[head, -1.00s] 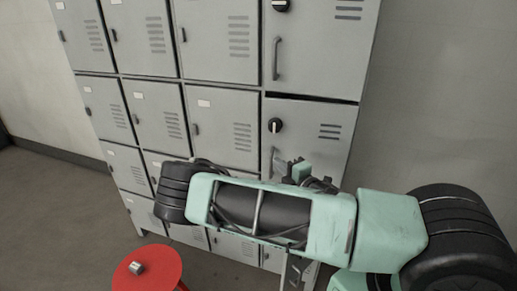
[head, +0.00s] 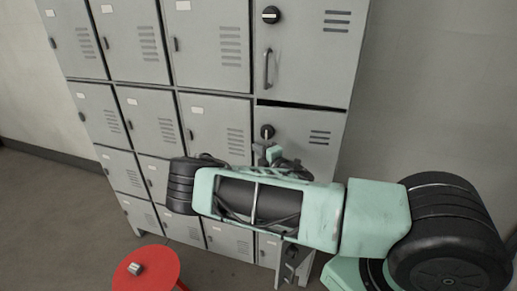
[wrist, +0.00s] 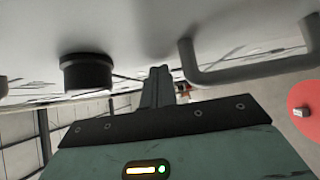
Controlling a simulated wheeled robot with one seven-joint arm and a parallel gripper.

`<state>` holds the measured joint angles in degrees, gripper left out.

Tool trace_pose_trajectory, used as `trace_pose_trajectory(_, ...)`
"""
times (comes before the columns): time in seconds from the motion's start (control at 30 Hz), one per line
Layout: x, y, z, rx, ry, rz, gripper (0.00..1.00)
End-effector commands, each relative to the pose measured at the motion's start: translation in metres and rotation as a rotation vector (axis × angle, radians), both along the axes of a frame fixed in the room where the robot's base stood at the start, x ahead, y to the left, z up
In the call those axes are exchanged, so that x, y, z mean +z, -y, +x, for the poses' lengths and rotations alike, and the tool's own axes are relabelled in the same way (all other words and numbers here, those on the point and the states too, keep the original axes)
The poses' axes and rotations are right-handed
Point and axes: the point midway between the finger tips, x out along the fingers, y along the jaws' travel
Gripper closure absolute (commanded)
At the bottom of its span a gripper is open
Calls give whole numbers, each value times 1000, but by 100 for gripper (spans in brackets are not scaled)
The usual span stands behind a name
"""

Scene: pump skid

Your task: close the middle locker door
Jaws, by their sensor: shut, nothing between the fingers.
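The middle locker door (head: 300,127) is the grey door in the wide right-hand column, with a black knob (head: 267,131) and vent slots. A dark gap runs along its top edge, so it looks slightly ajar. My gripper (head: 265,152) is at the door's left side, just below the knob, and hides the handle in the head view. In the wrist view, the shut, empty fingers (wrist: 157,85) point at the door face between the knob (wrist: 86,72) and the bar handle (wrist: 245,72). They are at or very near the surface; contact cannot be told. My arm covers the door's lower part.
The upper door (head: 312,50) of this column looks shut. A lower door (head: 291,265) with a knob seems to stand out below my arm. Smaller lockers (head: 215,130) fill the left. A red stool (head: 160,265) with a small metal object (head: 135,269) stands front left.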

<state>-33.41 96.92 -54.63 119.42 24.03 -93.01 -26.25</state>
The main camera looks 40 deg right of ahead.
Motion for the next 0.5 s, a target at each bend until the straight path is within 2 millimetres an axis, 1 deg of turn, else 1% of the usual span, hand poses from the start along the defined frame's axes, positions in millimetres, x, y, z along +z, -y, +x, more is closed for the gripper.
trace_pose_trajectory(0.23, -1, 1, 2, -8, 2, 1, 100)
trace_pose_trajectory(0.5, -2, 23, 26, -123, 4, 2, 100)
